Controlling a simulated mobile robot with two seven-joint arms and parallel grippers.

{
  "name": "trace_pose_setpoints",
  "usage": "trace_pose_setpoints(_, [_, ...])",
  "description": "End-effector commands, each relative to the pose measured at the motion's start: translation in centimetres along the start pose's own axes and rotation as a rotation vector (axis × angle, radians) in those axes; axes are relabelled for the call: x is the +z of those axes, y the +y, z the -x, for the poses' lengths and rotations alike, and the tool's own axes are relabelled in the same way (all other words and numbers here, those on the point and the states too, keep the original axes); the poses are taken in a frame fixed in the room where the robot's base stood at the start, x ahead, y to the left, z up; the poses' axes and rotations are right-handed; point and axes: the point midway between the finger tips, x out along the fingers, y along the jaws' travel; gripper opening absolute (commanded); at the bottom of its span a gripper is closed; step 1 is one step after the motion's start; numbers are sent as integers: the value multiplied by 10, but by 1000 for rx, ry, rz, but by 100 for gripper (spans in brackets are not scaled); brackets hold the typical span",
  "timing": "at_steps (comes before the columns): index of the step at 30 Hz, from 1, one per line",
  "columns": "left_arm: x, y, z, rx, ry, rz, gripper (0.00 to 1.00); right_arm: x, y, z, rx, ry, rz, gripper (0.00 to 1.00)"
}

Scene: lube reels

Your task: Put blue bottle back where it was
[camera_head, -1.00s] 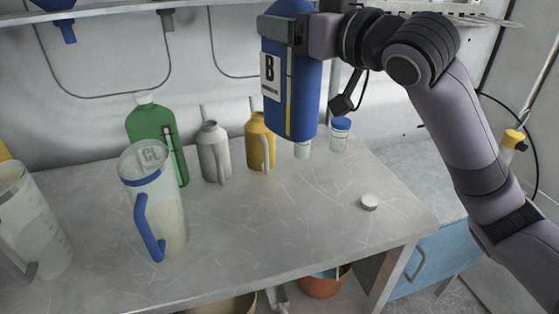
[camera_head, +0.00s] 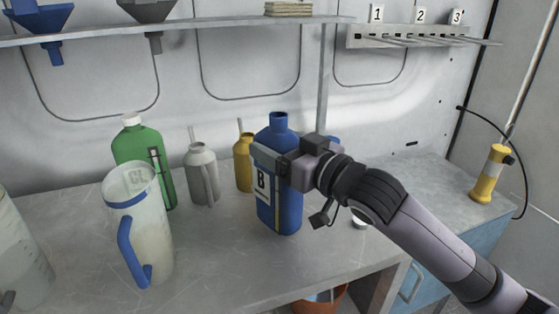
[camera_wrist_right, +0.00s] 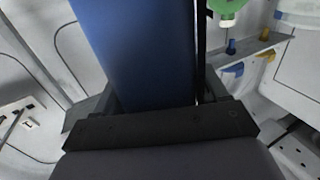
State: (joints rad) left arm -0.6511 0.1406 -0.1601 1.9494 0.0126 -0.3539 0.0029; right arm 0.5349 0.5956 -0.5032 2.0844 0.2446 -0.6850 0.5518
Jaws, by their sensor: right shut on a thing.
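The blue bottle (camera_head: 283,208) stands upright at the right part of the grey worktop, with a "B" label on its left face and an uncapped neck. My right gripper (camera_head: 272,163) is shut on its upper body from the right. The bottle's base looks at the worktop's surface, but I cannot tell whether it bears weight there. In the right wrist view the blue bottle (camera_wrist_right: 138,50) fills the space between the jaws. My left gripper is not in view.
A green bottle (camera_head: 140,160), a grey can (camera_head: 202,172), a yellow can (camera_head: 244,162) and a clear jug (camera_head: 150,245) with a blue handle stand to the left. A white cap (camera_head: 358,223) lies behind my right arm.

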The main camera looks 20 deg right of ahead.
Motion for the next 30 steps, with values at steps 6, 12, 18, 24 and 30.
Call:
trace_pose_setpoints(6, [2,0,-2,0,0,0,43,25,0,0,-1,4,-1,0])
trace_pose_setpoints(12, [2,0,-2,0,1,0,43,26,0,0,-1,5,0,0])
trace_pose_setpoints(18, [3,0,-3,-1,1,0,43,31,0,0,0,-1,-2,76])
trace_pose_setpoints(24, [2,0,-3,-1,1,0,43,30,0,0,0,-1,-1,98])
trace_pose_setpoints(30, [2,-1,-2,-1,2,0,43,28,0,0,0,0,-1,98])
